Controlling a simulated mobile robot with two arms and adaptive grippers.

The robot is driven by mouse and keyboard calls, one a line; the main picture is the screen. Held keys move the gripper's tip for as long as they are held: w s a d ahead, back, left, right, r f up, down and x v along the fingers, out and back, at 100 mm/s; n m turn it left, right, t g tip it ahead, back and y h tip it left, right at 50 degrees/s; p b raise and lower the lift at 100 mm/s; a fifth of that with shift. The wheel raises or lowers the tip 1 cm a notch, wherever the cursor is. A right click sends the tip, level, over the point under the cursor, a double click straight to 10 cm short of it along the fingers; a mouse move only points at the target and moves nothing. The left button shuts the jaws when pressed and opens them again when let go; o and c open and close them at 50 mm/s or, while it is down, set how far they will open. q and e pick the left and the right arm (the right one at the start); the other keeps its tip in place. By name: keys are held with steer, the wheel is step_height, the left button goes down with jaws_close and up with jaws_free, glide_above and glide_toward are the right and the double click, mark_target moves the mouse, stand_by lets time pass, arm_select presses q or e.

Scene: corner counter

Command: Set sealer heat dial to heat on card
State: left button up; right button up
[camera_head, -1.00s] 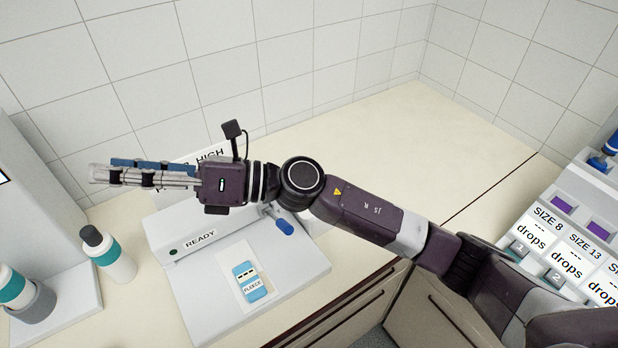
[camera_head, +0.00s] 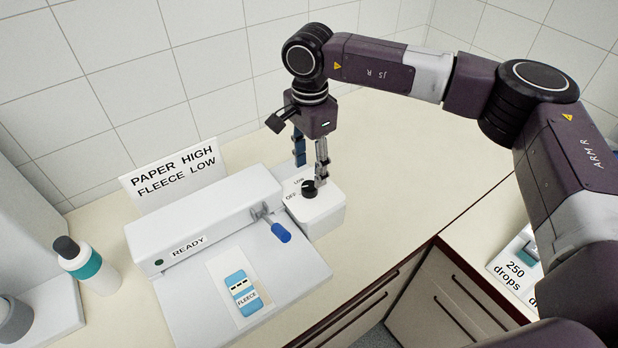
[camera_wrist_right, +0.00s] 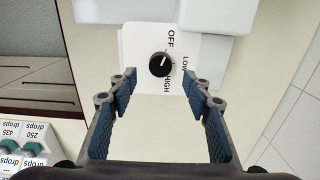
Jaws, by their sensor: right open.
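The heat dial (camera_head: 309,188) is a black knob on the white box at the right end of the sealer (camera_head: 205,218). It also shows in the right wrist view (camera_wrist_right: 160,64), with OFF, LOW and HIGH printed around it. Its white mark seems to point toward OFF. The card (camera_head: 178,174) behind the sealer reads PAPER HIGH, FLEECE LOW. A blue and white pouch (camera_head: 243,292) labelled FLEECE lies on the sealer's bed. My right gripper (camera_head: 310,171) points down over the dial. Its fingers (camera_wrist_right: 160,78) are open on either side, apart from the knob.
A blue-handled lever (camera_head: 281,233) sticks out from the sealer near the dial box. A white bottle with a teal band (camera_head: 88,266) stands to the left. The counter (camera_head: 400,170) right of the sealer is clear. A drops label (camera_head: 512,270) shows at the right.

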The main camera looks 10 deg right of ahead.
mark_target(309, 185)
step_height(309, 185, down, 5)
steer(key=shift+a+f+p, duration=0.1)
steer(key=shift+p, duration=0.6)
